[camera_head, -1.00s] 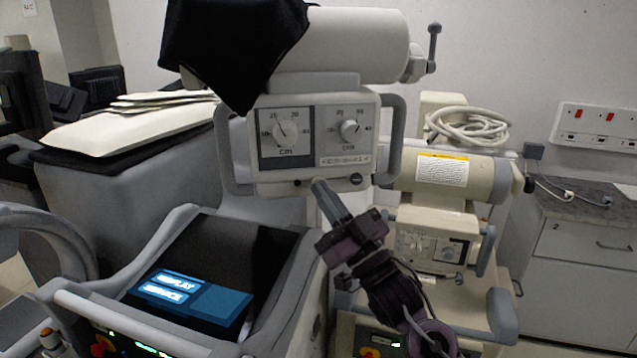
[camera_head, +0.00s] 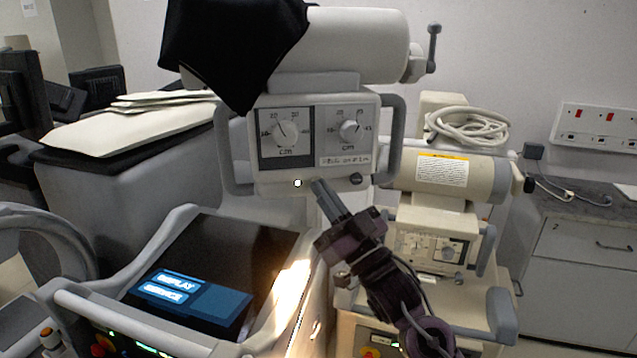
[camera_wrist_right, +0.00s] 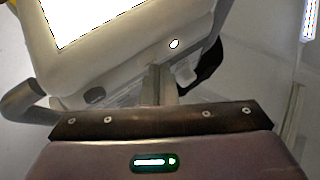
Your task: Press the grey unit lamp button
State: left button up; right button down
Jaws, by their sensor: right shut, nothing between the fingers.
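The grey unit (camera_head: 385,98) carries two dials and side handles under a white cylinder. Its small lamp button (camera_head: 298,183) sits on the lower lip of the panel and glows white. A bright oval that looks like this button (camera_wrist_right: 174,43) also shows in the wrist view, just beyond my fingers. My right gripper (camera_head: 318,184) is shut and empty, its tips just right of the button and apart from it in the head view. The fingers also show in the wrist view (camera_wrist_right: 158,78). My left gripper is out of view.
A black cloth (camera_head: 235,50) hangs over the cylinder. A grey console with a blue-lit screen (camera_head: 190,297) stands below. A cream unit (camera_head: 440,183) with a coiled cable (camera_head: 468,126) is close on the right. A black knob (camera_head: 356,179) sits right of my fingertips.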

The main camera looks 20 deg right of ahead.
jog(key=shift+s, duration=0.7)
jog(key=shift+s+a+f, duration=0.1)
jog(key=shift+s+a, duration=0.2)
jog(key=shift+s, duration=2.2)
